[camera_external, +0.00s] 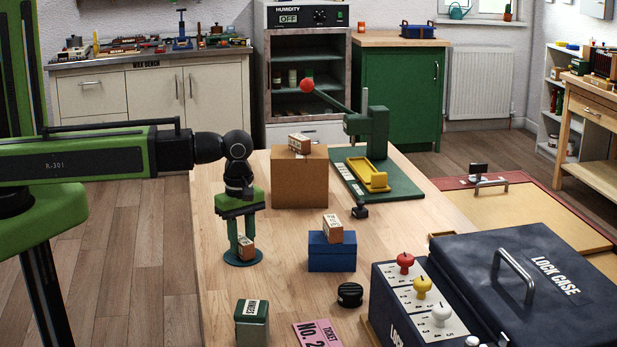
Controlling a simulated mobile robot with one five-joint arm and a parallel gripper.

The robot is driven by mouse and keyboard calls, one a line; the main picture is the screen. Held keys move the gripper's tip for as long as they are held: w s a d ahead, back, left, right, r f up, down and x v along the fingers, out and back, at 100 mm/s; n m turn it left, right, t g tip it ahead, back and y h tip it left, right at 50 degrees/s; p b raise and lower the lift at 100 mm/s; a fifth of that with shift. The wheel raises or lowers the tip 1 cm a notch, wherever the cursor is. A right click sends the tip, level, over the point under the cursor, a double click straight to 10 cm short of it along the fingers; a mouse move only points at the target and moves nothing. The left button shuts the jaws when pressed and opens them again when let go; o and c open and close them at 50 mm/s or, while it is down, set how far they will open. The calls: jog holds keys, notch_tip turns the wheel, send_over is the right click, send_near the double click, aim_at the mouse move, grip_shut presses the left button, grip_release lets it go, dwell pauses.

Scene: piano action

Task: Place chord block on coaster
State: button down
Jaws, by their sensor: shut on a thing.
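My gripper (241,241) points straight down from the end of the arm at the left part of the wooden table. Its green fingers are shut on a small brown chord block (246,249) with a pale label. The block is low, over the round dark teal coaster (230,258). Whether the block touches the coaster I cannot tell. Two similar blocks stand elsewhere: one on the brown box (299,143), one tilted-looking on the blue box (333,228).
A green press (374,130) with a yellow tray stands at the back. A green tin (252,324), a dark round knob (350,295) and a pink ticket (318,335) lie in front. The lock case (510,270) fills the right. Bare tabletop surrounds the coaster's left and front.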

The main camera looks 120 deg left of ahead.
aim_at(242, 239)
jog(key=shift+f, duration=0.2)
jog(key=c, duration=1.1)
grip_release()
jog(key=shift+r, duration=0.1)
notch_tip(242, 239, up, 12)
jog(key=p, duration=1.2)
jog(key=shift+r, duration=0.2)
jog(key=w+d+m, duration=0.3)
jog(key=d+m, duration=0.7)
jog(key=d, duration=0.3)
jog(key=w+d+m, duration=0.3)
jog(key=d+m, duration=0.8)
jog(key=d, duration=0.2)
jog(key=w+d+m, duration=0.3)
jog(key=d+m, duration=0.7)
jog(key=d, duration=0.3)
jog(key=shift+w, duration=0.35)
